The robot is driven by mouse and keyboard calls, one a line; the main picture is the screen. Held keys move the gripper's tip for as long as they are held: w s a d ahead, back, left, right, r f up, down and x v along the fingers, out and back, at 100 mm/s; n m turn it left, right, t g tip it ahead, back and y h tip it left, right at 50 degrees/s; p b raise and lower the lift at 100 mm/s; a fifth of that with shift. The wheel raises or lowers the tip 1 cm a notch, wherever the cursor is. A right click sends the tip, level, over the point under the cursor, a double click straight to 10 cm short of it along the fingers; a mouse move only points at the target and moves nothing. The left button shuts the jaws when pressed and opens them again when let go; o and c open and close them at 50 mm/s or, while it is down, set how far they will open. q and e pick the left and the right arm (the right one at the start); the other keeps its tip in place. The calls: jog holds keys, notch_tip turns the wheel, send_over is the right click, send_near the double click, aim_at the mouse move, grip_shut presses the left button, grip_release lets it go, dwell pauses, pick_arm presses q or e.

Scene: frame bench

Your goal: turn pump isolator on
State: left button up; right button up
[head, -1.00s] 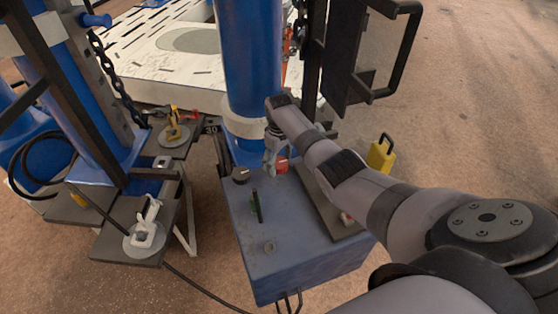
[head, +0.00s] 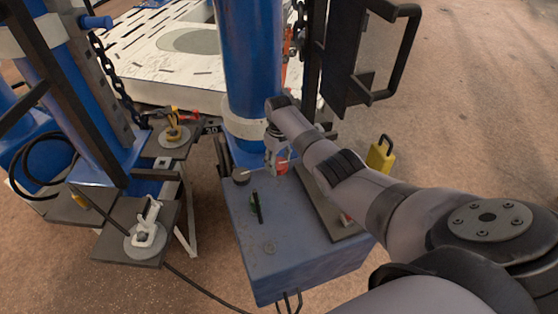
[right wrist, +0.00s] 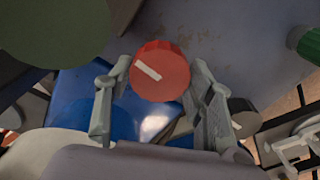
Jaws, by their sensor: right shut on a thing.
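The red round knob (right wrist: 161,78), with a white bar on its face, sits between the two fingers of my right gripper (right wrist: 160,66) in the right wrist view. I take it for the pump isolator; no label is readable. The white bar slants down to the right there. In the head view my right gripper (head: 276,155) is at the back of the blue-grey box top, shut on the knob, and only a red patch of the knob (head: 283,168) shows beside the fingers. My left gripper is not in view.
The blue-grey box (head: 285,230) also carries a black knob (head: 241,176) and a green-and-black lever (head: 257,206). A blue column (head: 250,60) stands behind. A black handle (head: 400,50) and yellow padlock-like block (head: 380,155) are to the right. A white clamp (head: 147,232) is left.

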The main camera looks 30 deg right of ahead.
jog(key=m+p, duration=0.1)
jog(key=m, duration=0.2)
jog(key=shift+r+p, duration=0.15)
jog(key=shift+p, duration=0.15)
jog(key=m+p, duration=0.1)
jog(key=m, duration=0.3)
jog(key=shift+m, duration=0.4)
jog(key=m, duration=0.4)
jog(key=shift+p, duration=0.35)
jog(key=shift+m, duration=2.5)
jog(key=o, duration=1.2)
jog(key=shift+c, duration=0.2)
